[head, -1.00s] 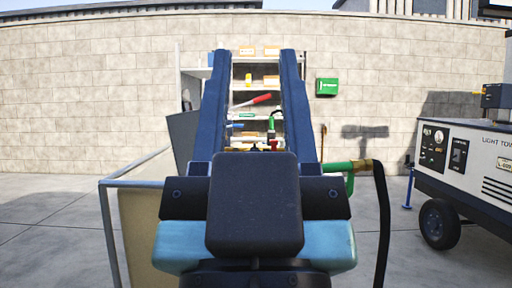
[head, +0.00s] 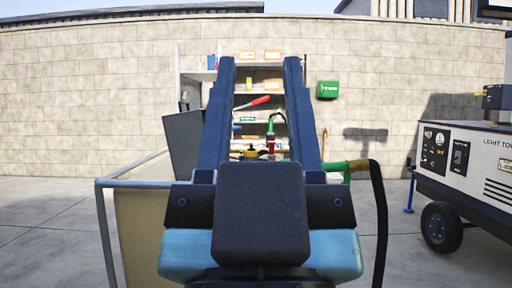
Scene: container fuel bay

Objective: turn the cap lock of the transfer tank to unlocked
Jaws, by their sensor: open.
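My gripper (head: 260,62) is in the middle of the head view, seen from behind. Its two long dark blue fingers stand apart with nothing held between them. A cream tank in a grey metal frame (head: 130,183), perhaps the transfer tank, stands at the left and partly behind my gripper. In the gap between the fingers, low down, a small yellow and black part (head: 250,153) shows. I cannot tell whether it is the cap lock. My gripper body hides what lies below it.
A red and green nozzle (head: 271,135) shows between the fingers, before a shelf (head: 197,74). A black hose (head: 381,215) with a green fitting hangs at the right. A light tower trailer (head: 470,165) stands far right. A green box (head: 328,89) hangs on the block wall.

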